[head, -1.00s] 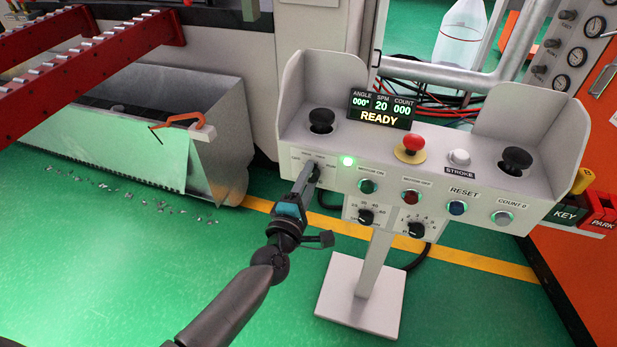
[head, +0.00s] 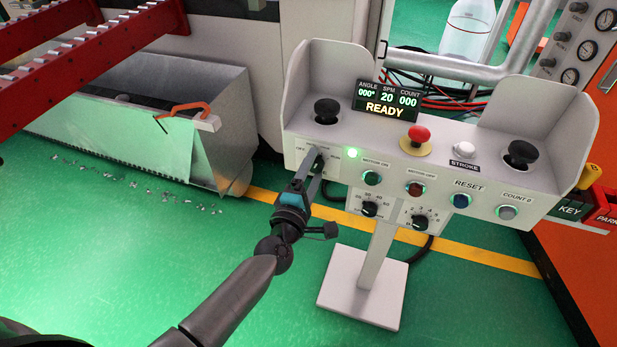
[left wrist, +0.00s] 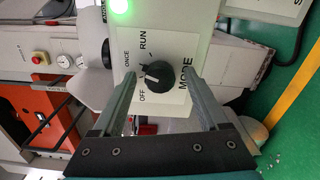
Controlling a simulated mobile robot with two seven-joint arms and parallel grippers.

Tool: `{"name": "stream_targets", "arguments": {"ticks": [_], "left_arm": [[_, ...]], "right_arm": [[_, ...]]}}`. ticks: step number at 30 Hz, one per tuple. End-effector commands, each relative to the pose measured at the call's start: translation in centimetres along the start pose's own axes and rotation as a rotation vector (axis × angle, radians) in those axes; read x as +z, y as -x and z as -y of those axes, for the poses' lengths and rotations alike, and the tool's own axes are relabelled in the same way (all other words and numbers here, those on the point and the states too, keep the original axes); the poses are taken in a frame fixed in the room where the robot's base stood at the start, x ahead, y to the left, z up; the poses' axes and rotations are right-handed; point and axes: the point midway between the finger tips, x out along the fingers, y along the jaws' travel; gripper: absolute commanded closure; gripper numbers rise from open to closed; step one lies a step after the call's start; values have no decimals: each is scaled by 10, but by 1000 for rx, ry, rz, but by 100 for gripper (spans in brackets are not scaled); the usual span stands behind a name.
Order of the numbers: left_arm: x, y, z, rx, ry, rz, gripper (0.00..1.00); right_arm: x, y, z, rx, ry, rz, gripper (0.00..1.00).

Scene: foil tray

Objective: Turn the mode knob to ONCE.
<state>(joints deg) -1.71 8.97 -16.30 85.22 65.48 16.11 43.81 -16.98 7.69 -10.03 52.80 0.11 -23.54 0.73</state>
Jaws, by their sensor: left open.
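The black mode knob (left wrist: 160,76) sits on a white plate marked OFF, ONCE, RUN and MODE in the left wrist view. Its pointer side faces the OFF and ONCE labels; I cannot tell exactly which it marks. My left gripper (left wrist: 161,74) is open, with one finger on each side of the knob and gaps showing between fingers and knob. In the head view my left gripper (head: 314,160) is at the left end of the control panel (head: 335,140) and covers most of the knob. My right gripper is not in view.
The panel also carries a green lamp (head: 351,153), a red mushroom button (head: 419,134), two black palm buttons, and smaller knobs and buttons. The display (head: 387,98) reads READY. A metal bin (head: 215,130) stands left; the green floor (head: 120,260) in front is open.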

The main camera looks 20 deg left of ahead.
Motion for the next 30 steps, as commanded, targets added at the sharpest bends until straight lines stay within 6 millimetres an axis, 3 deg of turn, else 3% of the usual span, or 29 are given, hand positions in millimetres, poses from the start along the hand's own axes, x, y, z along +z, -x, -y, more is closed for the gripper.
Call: {"name": "stream_targets", "arguments": {"ticks": [4, 8, 21, 30], "left_arm": [[0, 11, 0, -1, -2, 0, 23], [0, 32, 0, -4, -1, 1, 23], [0, 119, 0, -4, -2, 1, 23], [0, 150, 0, -1, 0, 0, 23]], "right_arm": [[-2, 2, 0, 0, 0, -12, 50], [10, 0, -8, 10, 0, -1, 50], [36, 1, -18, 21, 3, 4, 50], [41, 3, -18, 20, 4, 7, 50]]}}
